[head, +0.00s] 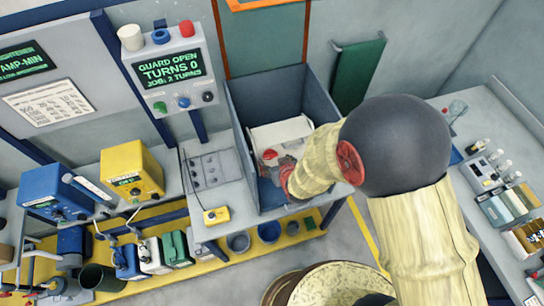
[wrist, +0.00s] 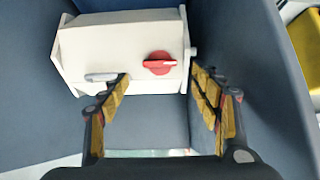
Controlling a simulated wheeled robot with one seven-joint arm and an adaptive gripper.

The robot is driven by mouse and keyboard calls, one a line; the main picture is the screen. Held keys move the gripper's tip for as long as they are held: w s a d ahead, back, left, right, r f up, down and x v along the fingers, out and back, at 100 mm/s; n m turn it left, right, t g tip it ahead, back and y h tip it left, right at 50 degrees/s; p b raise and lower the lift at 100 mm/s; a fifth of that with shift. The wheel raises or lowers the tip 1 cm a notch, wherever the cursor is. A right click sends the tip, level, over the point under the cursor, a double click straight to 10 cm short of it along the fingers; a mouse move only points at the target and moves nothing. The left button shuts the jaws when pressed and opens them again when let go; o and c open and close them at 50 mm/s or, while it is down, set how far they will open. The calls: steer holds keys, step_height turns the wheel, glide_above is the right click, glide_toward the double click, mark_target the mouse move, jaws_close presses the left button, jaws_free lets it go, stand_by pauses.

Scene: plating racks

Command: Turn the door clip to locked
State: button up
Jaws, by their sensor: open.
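In the wrist view a white box (wrist: 120,40) stands inside a blue-grey enclosure. The left fingertip is close to the handle's right end. In the head view the white box (head: 282,132) shows, and my gripper (head: 274,166) is partly hidden by my wrist.
The enclosure's walls (head: 245,145) stand close around my gripper on both sides. A control box with a screen (head: 172,70) reads "GUARD OPEN, TURNS 0, JOB: 2 TURNS". A small yellow box (head: 216,216) sits on the bench in front of the enclosure's left side.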

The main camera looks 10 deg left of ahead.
mark_target(271, 157)
steer(key=shift+p+x, duration=0.3)
steer(key=shift+x, duration=2.95)
steer(key=c, duration=1.2)
steer(key=shift+o, duration=0.2)
